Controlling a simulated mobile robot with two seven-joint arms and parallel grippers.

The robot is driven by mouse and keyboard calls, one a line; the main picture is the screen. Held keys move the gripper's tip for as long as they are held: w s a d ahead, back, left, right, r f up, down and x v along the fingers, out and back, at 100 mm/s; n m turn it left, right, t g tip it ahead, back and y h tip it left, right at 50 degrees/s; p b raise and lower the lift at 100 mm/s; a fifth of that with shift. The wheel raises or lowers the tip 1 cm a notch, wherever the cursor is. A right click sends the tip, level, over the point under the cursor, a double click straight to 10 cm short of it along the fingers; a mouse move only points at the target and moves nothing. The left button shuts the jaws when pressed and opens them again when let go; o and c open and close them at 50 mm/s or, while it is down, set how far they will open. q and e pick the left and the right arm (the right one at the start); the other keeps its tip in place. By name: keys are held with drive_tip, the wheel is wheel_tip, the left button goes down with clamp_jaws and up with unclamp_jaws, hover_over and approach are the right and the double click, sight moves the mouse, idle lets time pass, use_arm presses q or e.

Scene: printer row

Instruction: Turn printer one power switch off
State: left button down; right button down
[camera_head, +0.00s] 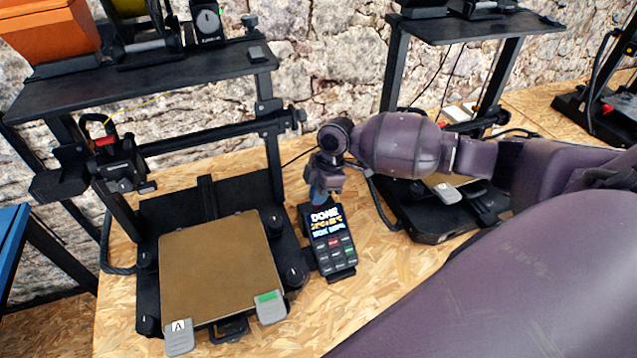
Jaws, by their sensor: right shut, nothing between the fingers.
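A black-framed 3D printer (207,192) with a tan print bed (222,268) stands at the left; a grey tab at its front carries the letter A. I cannot tell if it is printer one. A control unit (333,243) with a screen reading DONE and several buttons sits beside its right side. My right gripper (320,194) is shut and empty, pointing down just above the top of this unit; I cannot tell if it touches. I cannot make out a power switch. My left gripper is not in view.
A second black printer (437,222) stands to the right, partly hidden behind my right arm. A third black machine (603,110) is at the far right. A stone wall (330,60) is behind. The wooden tabletop (335,310) in front of the control unit is clear.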

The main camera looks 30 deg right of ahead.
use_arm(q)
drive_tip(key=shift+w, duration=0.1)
use_arm(e)
drive_tip(key=shift+f, duration=0.25)
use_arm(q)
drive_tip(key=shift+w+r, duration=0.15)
use_arm(e)
drive_tip(key=shift+s, duration=0.1)
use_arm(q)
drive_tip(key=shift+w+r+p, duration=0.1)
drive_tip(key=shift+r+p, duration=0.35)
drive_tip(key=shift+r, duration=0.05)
use_arm(e)
drive_tip(key=shift+s+f+t, duration=0.15)
drive_tip(key=shift+f+t, duration=0.1)
drive_tip(key=shift+t, duration=0.25)
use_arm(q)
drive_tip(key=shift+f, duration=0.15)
use_arm(e)
drive_tip(key=shift+f, duration=0.1)
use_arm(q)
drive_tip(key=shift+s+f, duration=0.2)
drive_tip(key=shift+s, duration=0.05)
use_arm(e)
drive_tip(key=shift+w+d+r, duration=0.15)
drive_tip(key=shift+w+r, duration=0.05)
drive_tip(key=shift+w, duration=0.6)
